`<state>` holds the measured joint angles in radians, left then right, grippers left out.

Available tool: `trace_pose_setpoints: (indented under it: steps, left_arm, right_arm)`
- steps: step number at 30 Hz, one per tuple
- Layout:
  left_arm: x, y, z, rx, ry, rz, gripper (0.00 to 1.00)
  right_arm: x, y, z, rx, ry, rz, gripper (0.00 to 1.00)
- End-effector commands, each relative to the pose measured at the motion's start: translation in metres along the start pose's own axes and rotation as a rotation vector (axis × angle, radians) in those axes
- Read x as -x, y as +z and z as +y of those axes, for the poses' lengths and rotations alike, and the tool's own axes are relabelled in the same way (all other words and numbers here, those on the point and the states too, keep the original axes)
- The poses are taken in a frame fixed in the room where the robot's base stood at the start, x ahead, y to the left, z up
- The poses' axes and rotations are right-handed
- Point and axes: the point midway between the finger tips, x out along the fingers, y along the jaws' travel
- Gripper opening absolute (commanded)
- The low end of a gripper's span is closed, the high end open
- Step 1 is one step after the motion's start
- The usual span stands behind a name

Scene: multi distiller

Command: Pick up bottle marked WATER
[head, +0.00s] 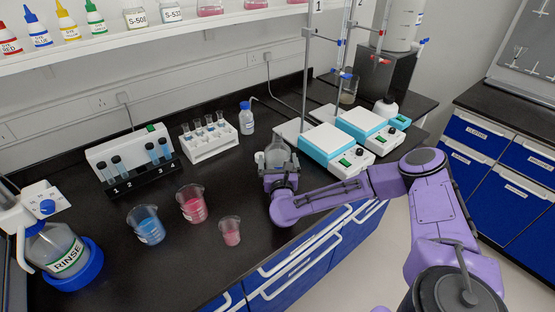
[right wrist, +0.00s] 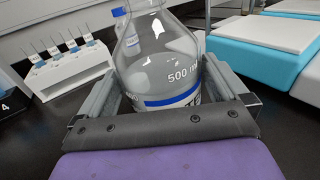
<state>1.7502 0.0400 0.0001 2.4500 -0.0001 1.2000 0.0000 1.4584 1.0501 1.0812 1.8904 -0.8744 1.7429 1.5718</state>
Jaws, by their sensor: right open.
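A clear bottle (head: 278,152) stands on the black bench, just left of the front hotplate. In the right wrist view the bottle (right wrist: 158,65) shows a 500 ml mark and a blue-edged label. The label's lettering is mostly cut off by my gripper, so I cannot read it whole. My right gripper (head: 279,170) is low at the bottle's near side. In the right wrist view its open fingers (right wrist: 160,98) stand on either side of the bottle, around its lower body. My left gripper is not in view.
Two hotplates (head: 322,138) stand right of the bottle. A small blue-capped bottle (head: 246,122) and a white tube rack (head: 208,142) stand behind it to the left. Beakers with blue (head: 147,226) and red (head: 191,206) liquid and a RINSE bottle (head: 62,252) stand further left.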

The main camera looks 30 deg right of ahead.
Motion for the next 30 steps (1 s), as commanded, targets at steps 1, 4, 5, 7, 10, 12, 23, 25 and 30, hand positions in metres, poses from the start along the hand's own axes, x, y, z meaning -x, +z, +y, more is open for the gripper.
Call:
trace_pose_setpoints:
  steps: [1,4,5,7,10,12,23,25,30]
  left_arm:
    - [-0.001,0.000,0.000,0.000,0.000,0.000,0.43]
    - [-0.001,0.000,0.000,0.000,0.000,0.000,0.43]
    - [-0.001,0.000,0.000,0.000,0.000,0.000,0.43]
    - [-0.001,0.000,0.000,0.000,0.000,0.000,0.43]
    - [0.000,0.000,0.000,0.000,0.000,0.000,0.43]
    - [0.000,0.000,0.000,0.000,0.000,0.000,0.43]
    - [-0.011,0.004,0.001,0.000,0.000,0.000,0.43]
    - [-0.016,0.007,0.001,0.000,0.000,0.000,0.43]
    - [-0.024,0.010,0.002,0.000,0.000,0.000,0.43]
  right_arm:
    - [0.000,0.000,0.000,0.000,0.000,0.000,1.00]
    - [0.000,0.000,0.000,0.000,0.000,0.000,0.74]
    - [0.000,0.000,0.000,0.000,0.000,0.000,0.64]
    - [0.000,0.000,-0.001,0.001,-0.001,0.000,0.41]
    - [0.000,0.002,0.000,-0.001,0.000,-0.005,0.22]
    - [0.000,0.002,0.000,-0.001,0.000,-0.005,0.22]
    - [0.000,0.017,0.000,-0.005,0.000,-0.008,0.22]
    - [-0.001,0.026,0.000,-0.006,0.000,-0.010,0.22]
    - [0.022,0.059,0.005,-0.007,0.004,-0.010,0.22]
